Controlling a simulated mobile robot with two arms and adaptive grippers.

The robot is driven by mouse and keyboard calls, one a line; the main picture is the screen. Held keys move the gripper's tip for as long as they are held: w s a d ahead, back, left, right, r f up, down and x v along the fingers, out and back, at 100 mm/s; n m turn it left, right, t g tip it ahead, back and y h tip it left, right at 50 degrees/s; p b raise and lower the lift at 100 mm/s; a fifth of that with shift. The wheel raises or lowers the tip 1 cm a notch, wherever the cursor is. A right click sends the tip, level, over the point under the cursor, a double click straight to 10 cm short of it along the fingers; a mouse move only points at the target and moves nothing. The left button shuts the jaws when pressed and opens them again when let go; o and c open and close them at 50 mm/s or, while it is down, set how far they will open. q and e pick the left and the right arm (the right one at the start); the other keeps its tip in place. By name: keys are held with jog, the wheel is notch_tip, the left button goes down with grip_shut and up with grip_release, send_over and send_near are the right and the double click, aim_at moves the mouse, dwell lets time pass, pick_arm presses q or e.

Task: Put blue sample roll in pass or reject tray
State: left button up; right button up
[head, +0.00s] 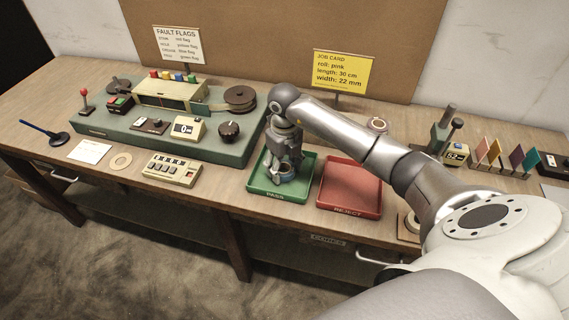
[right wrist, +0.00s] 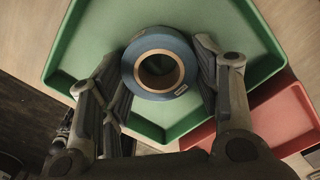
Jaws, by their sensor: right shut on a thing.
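The blue sample roll (right wrist: 183,56) shows in the right wrist view as a blue ring with a brown core. It also shows small in the head view (head: 286,177), under my right gripper. My right gripper (head: 286,170) points down over the green PASS tray (head: 298,197), and its fingers are shut on the roll from both sides. The roll is within the tray's outline; I cannot tell whether it touches the tray floor. The red REJECT tray (head: 350,190) stands just right of the PASS tray and is empty. My left gripper is not in view.
A green winding machine (head: 225,150) stands at the left, with a keypad box (head: 172,169) in front. Colored flags (head: 500,158) stand at the right. A yellow job card (head: 344,70) stands at the back. My right arm spans above the REJECT tray.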

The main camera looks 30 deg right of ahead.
jog(key=shift+f, duration=0.2)
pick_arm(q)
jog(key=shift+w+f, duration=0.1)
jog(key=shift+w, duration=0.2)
pick_arm(e)
jog(key=o, duration=1)
jog(key=shift+r, duration=0.1)
jog(key=shift+r, duration=0.45)
pick_arm(q)
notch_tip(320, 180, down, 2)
jog(key=shift+b, duration=1.05)
pick_arm(e)
notch_tip(320, 180, up, 11)
jog(key=shift+r, duration=0.15)
